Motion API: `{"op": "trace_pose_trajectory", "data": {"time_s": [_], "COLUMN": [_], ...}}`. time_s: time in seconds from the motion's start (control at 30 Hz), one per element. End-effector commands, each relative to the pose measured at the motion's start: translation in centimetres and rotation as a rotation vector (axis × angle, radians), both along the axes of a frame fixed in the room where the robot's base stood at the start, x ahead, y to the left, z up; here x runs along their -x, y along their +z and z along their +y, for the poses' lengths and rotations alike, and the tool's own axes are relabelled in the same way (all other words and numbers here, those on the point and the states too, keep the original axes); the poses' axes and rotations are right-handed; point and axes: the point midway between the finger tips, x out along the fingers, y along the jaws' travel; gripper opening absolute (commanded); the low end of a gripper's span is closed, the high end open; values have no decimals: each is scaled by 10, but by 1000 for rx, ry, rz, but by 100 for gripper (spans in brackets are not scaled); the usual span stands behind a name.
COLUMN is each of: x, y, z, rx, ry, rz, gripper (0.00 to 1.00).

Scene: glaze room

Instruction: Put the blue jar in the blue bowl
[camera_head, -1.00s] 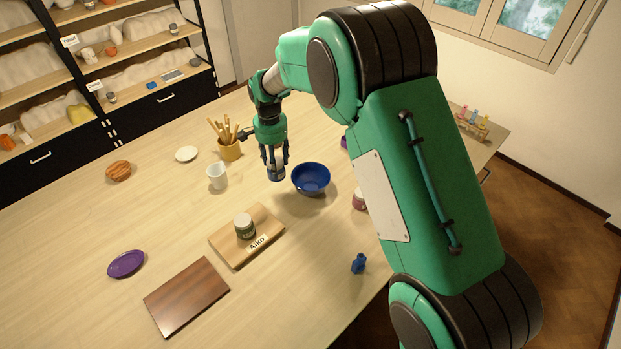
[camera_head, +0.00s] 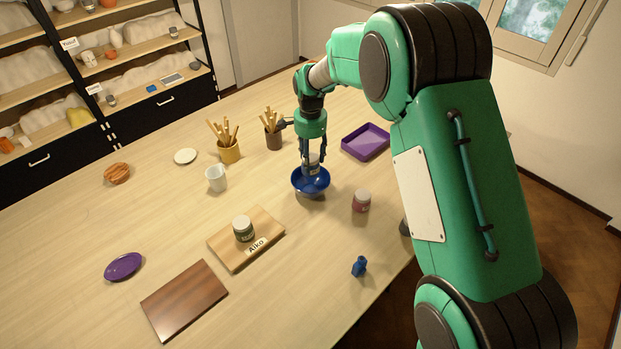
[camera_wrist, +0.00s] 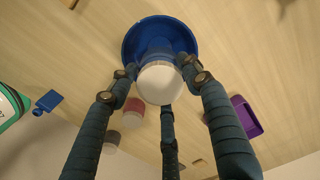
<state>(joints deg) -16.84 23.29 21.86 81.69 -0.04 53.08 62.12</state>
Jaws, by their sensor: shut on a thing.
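The jar is upright over the bowl's opening, mostly covered by my fingers. I cannot tell whether its base touches the bowl. In the wrist view the jar's pale lid (camera_wrist: 160,84) sits between my fingers, with the bowl's rim (camera_wrist: 135,38) around and behind it.
Close to the bowl are a maroon jar (camera_head: 361,202), a purple tray (camera_head: 366,141), a brown pot of sticks (camera_head: 274,139) and a white cup (camera_head: 216,179). A board labelled Aiko (camera_head: 230,257) bears another jar.

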Motion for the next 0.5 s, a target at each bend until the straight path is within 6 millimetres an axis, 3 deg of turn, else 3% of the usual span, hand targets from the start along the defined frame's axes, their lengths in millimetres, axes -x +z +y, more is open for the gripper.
{"op": "trace_pose_trajectory", "data": {"time_s": [0.5], "x": [0], "y": [-58], "z": [0], "rx": [0], "ry": [0], "rz": [0], "gripper": [9]}}
